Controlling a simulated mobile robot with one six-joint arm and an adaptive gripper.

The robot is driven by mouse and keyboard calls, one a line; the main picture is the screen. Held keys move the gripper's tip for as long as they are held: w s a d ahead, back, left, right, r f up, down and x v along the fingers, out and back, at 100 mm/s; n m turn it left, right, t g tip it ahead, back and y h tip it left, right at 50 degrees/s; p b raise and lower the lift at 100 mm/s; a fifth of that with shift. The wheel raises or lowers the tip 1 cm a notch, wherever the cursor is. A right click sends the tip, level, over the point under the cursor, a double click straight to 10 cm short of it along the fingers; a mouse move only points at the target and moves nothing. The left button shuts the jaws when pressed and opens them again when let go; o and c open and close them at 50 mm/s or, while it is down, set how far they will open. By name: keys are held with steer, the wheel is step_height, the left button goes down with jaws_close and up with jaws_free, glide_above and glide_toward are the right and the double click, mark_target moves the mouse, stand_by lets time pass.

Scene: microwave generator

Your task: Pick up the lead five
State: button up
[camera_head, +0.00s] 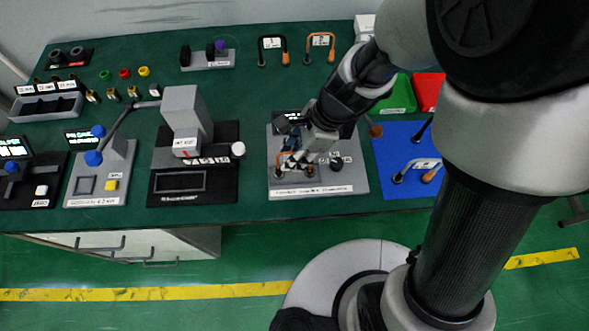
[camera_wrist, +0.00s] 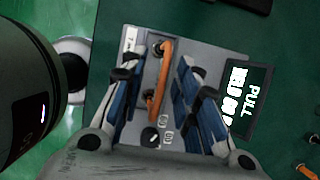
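An orange lead (camera_wrist: 161,78) spans two sockets on a grey test fixture (camera_head: 335,185) at the front of the table. Its number cannot be read, so I cannot tell whether it is lead five. My gripper (camera_wrist: 156,72) is open above the fixture, with one blue-padded finger on each side of the lead and visible gaps to it. In the head view my gripper (camera_head: 297,160) points down at the fixture and partly hides the lead.
A blue mat (camera_head: 388,150) at right holds another lead (camera_head: 416,164). A green bin (camera_head: 398,97) and a red bin (camera_head: 428,88) are behind the mat. A black-based press (camera_head: 185,115) stands left.

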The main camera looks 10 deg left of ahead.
jaws_close()
steer(key=shift+r, duration=0.1)
stand_by(0.4)
